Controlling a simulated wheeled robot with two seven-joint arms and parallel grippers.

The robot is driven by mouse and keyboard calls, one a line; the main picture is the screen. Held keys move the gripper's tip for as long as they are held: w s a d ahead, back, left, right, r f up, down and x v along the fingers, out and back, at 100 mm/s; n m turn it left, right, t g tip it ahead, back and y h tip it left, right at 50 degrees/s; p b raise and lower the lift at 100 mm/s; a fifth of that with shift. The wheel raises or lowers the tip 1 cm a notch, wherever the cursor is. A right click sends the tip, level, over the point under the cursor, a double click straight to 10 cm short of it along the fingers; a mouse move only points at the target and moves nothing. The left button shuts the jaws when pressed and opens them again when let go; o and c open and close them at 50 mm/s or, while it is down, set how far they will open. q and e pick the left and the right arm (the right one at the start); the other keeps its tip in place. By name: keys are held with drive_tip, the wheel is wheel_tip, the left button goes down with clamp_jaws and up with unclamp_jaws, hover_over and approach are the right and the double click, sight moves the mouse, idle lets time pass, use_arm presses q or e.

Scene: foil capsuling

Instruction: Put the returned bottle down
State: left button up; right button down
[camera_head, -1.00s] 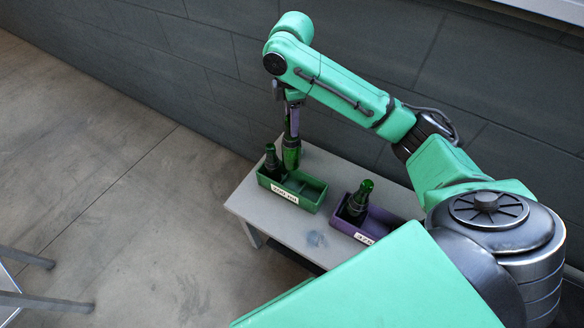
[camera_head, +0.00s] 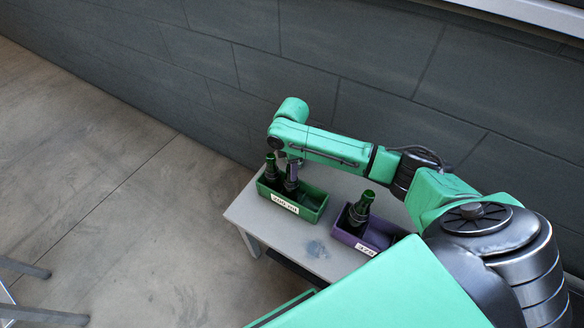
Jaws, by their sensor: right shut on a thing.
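My right gripper (camera_head: 291,176) points down at the green crate (camera_head: 309,214) on the small table. It is shut on a dark green bottle (camera_head: 290,189), which is upright and lowered into the crate near its middle. The gripper hides the bottle's upper part and the crate wall hides its base, so I cannot tell whether it touches the crate floor. Another dark green bottle (camera_head: 270,169) stands in the left end of the same crate, close beside the held one. The crate's right part looks empty. My left gripper is not in view.
A purple crate (camera_head: 346,237) with a label stands to the right on the grey table (camera_head: 257,217), with one green bottle (camera_head: 361,206) in its left part. A dark wall (camera_head: 250,70) runs close behind the table. Metal legs (camera_head: 30,268) show at the left edge.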

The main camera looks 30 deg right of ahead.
drive_tip(key=shift+c, duration=2.3)
unclamp_jaws()
wheel_tip(320, 180, up, 12)
